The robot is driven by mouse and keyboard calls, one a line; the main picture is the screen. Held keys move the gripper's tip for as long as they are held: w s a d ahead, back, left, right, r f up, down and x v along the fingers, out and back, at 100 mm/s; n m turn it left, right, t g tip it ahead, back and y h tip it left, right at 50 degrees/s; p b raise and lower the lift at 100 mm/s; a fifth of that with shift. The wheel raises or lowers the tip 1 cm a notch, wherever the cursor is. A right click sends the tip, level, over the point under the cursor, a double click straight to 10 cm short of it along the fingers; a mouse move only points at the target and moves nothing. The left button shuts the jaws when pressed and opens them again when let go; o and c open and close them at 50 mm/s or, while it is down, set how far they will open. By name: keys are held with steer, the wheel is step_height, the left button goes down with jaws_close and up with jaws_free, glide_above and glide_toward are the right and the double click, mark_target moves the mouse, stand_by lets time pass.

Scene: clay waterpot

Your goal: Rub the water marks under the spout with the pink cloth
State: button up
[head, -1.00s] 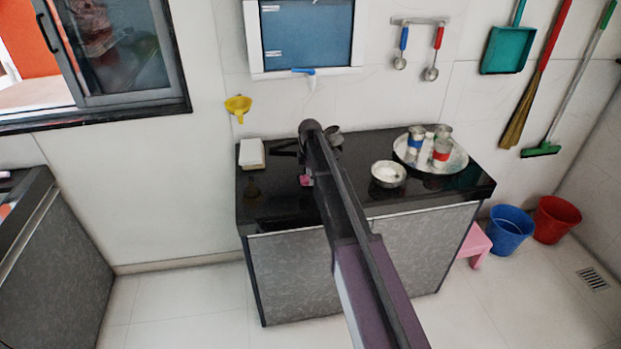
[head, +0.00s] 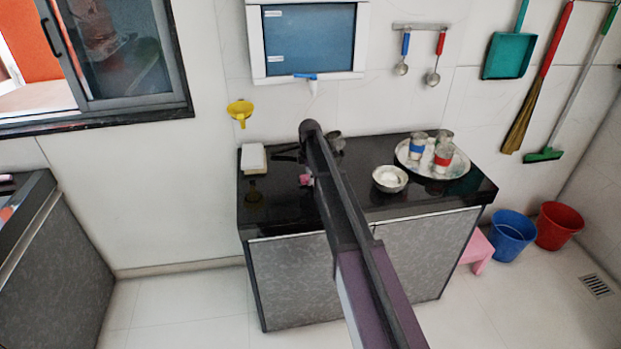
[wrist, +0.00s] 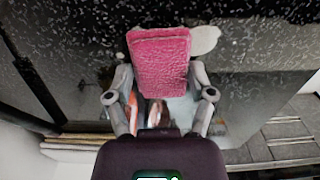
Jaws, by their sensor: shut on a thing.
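The pink cloth (wrist: 160,52) is a folded pad held between the two grey fingers of my gripper (wrist: 160,88) in the wrist view. In the head view a little of the cloth (head: 305,180) shows over the black counter, left of my arm. The blue spout (head: 305,76) is under the wall-mounted unit, above and behind the cloth. A pale patch (wrist: 206,40) shows on the dark speckled surface beside the cloth in the wrist view; I cannot tell if it is the water marks. My arm hides part of the counter, and whether the cloth touches it is unclear.
The black counter (head: 275,212) carries a white block (head: 253,158) at left, a metal bowl (head: 390,178) and a round tray (head: 464,168) with cups at right. A yellow funnel (head: 240,111) hangs on the wall. Blue (head: 512,237) and red (head: 558,227) buckets stand on the floor at right.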

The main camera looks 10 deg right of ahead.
steer(key=shift+w, duration=0.25)
steer(key=shift+w, duration=1.75)
steer(key=shift+f, duration=0.15)
steer(key=shift+s, duration=0.1)
steer(key=shift+s, duration=0.15)
steer(key=shift+s, duration=0.45)
steer(key=shift+c, duration=0.4)
steer(key=shift+s, duration=1.25)
